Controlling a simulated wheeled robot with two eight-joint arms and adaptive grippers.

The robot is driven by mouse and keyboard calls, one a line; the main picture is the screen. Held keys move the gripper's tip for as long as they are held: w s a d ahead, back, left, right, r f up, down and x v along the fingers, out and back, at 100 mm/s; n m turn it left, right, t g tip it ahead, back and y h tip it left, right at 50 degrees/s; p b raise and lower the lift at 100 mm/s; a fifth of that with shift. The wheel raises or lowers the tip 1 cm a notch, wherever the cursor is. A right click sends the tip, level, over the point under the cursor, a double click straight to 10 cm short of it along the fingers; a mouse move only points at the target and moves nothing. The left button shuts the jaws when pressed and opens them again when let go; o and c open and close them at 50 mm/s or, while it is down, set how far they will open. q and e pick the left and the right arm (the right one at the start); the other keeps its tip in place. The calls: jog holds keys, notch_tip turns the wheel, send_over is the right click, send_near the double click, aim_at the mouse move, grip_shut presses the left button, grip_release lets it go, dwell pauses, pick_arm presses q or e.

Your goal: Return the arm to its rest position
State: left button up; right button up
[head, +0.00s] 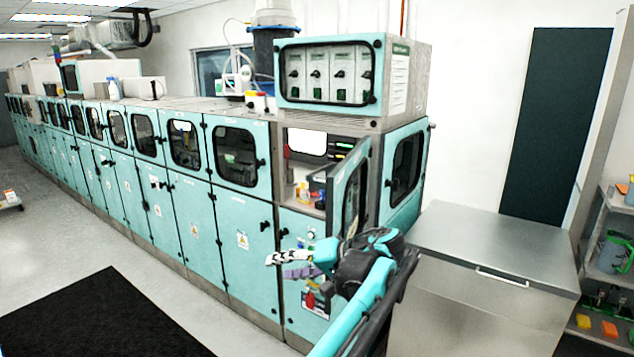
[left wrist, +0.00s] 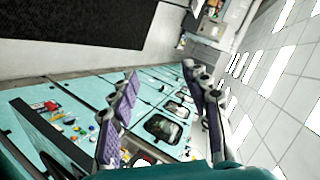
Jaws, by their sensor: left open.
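My left gripper (head: 281,265) is in front of the long teal machine (head: 195,225), near the lower panel under its open door (head: 353,187). Its fingers point left and look apart and empty. In the left wrist view, the gripper's two purple-and-grey fingers (left wrist: 160,76) are spread wide with nothing between them. The machine's teal panels and dark windows lie beyond them. My left arm reaches in from the bottom of the head view, right of centre. My right gripper is in neither view.
A steel cabinet (head: 490,250) stands close right of my arm. A shelf (head: 603,274) with coloured items is at the far right. The door stands swung out, close above my gripper. A dark mat (head: 100,318) lies on open floor at the left.

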pick_arm(q)
jog(key=s+a+f+m+h+b, duration=0.2)
jog(key=s+a+f+h+b, duration=0.25)
jog(key=s+a+f, duration=0.65)
jog(key=s+f+t+h+b, duration=0.2)
jog(key=s+f+h+b, duration=0.2)
jog(key=s+f, duration=1.3)
notch_tip(320, 180, down, 2)
jog(key=h, duration=0.3)
jog(key=shift+f+n+b, duration=0.2)
jog(key=shift+n+b, duration=0.15)
jog(key=shift+n, duration=0.05)
